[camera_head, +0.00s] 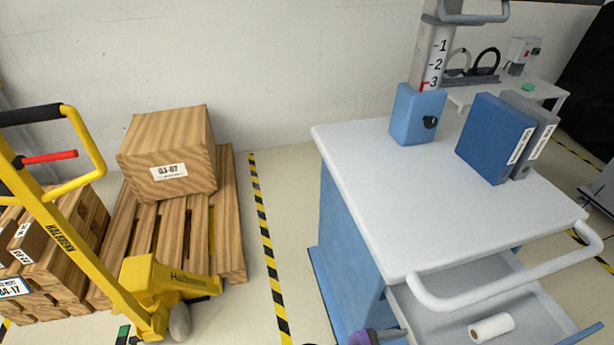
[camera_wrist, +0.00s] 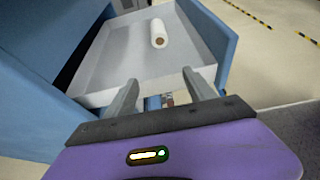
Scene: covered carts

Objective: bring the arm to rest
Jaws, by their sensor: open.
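My gripper (camera_wrist: 160,95) shows in the wrist view with its two grey fingers apart and nothing between them. Its purple body fills the bottom of that view. The fingers point toward the open drawer (camera_wrist: 108,55) of the blue and white cart. A white roll (camera_wrist: 158,33) lies in the drawer, beyond the fingertips and apart from them. The roll (camera_head: 491,328) also shows in the drawer in the head view.
The cart top (camera_head: 400,190) bears a blue box (camera_head: 416,114) and blue and grey binders (camera_head: 494,138). A white handle (camera_head: 500,287) juts out above the drawer. A yellow pallet truck (camera_head: 80,245) and a wooden crate (camera_head: 168,155) on a pallet stand left. Striped floor lies between.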

